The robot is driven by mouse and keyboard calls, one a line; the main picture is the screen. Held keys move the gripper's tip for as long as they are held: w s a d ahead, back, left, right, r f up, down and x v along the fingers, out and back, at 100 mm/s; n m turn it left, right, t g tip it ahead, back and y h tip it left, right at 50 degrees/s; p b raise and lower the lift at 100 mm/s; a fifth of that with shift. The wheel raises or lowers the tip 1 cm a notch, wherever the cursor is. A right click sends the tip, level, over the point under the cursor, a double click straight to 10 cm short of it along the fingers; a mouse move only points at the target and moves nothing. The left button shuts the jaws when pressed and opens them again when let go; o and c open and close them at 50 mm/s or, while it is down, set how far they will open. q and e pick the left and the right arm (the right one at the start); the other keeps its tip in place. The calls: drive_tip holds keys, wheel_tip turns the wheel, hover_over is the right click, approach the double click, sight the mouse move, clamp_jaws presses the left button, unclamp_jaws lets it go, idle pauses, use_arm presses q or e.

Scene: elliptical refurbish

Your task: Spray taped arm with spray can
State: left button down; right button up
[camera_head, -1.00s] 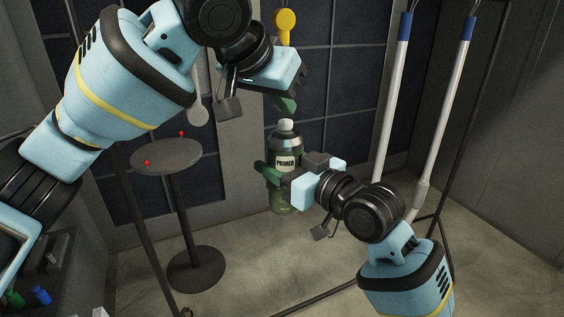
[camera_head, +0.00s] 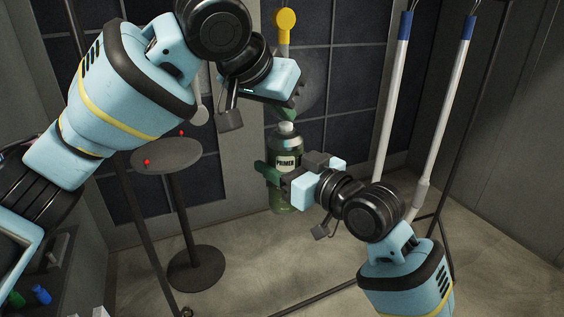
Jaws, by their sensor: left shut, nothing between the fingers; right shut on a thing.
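The spray can (camera_head: 285,145), green with a "PRIMER" label and a white top, stands upright in the air. My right gripper (camera_head: 268,178) is shut around its body. My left gripper (camera_head: 287,114) is shut and empty, its fingertips pointing down at the can's white nozzle, touching or almost touching it. A faint pale haze shows beside the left fingertips. Two long white arms with blue upper ends, the left one (camera_head: 391,110) and the right one (camera_head: 446,115), hang from wires on the right. The blue ends look like tape.
A small round grey table (camera_head: 165,156) with two red-topped items stands at left. A black frame post (camera_head: 487,75) stands at right. Blue and green items (camera_head: 41,294) lie at lower left. A yellow-headed object (camera_head: 285,20) is behind my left gripper. Concrete floor (camera_head: 245,262) is open below.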

drive_tip(key=shift+r, duration=0.3)
use_arm(q)
drive_tip(key=shift+r, duration=2.5)
use_arm(e)
drive_tip(key=shift+f, duration=0.15)
use_arm(q)
drive_tip(key=v, duration=1.2)
drive_tip(key=shift+d, duration=0.1)
